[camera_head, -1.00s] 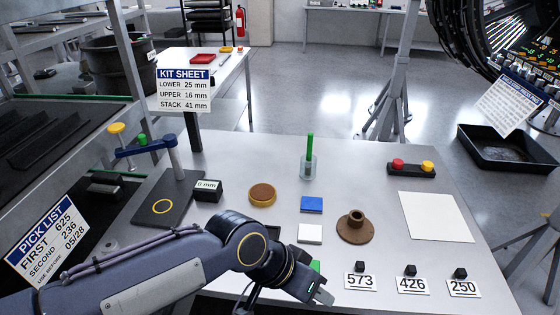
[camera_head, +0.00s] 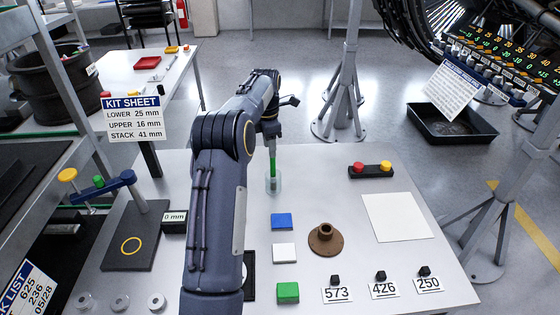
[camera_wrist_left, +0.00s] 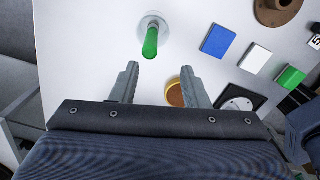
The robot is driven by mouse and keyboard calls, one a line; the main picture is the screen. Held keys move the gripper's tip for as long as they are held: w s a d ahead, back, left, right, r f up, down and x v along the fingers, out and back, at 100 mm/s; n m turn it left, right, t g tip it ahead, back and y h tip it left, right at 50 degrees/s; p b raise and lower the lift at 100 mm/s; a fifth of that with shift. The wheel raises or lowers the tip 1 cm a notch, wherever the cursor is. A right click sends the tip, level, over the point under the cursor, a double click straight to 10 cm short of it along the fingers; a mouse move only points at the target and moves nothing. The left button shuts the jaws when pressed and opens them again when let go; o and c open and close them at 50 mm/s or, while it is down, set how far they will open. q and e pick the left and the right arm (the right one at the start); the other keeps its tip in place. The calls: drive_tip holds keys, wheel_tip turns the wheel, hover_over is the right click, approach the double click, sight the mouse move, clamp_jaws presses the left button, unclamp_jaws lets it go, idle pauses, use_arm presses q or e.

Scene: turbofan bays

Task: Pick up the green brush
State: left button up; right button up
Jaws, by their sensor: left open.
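The green brush (camera_head: 272,165) stands upright in a small clear cup (camera_head: 273,184) on the grey table. My left arm reaches across the table, and its wrist is close to the brush in the head view. In the left wrist view my left gripper (camera_wrist_left: 162,84) is open and empty. There the brush's green handle (camera_wrist_left: 150,44) points toward the camera, just beyond the fingertips and between their lines, and the cup's rim shows around its far end. The brush's lower end is hard to make out. My right gripper is not in view.
Blue (camera_head: 281,222), white (camera_head: 284,253) and green (camera_head: 288,292) blocks lie right of my arm, near a brown flanged part (camera_head: 325,239). A red-and-yellow button box (camera_head: 370,170) and white sheet (camera_head: 396,217) are farther right. A round tan-topped item (camera_wrist_left: 175,93) is partly behind a finger.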

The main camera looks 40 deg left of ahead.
use_arm(q)
drive_tip(key=shift+w+a+f+n, duration=0.35)
drive_tip(key=shift+w+f+n, duration=0.25)
drive_tip(key=shift+w+f, duration=0.1)
drive_tip(key=shift+f, duration=0.9)
drive_tip(key=p, duration=0.3)
hover_over(272, 176)
drive_tip(key=f, duration=0.5)
drive_tip(key=shift+w+a+f, duration=0.15)
drive_tip(key=shift+w+a, duration=0.05)
drive_tip(key=shift+w, duration=0.1)
drive_tip(key=shift+f, duration=0.2)
clamp_jaws()
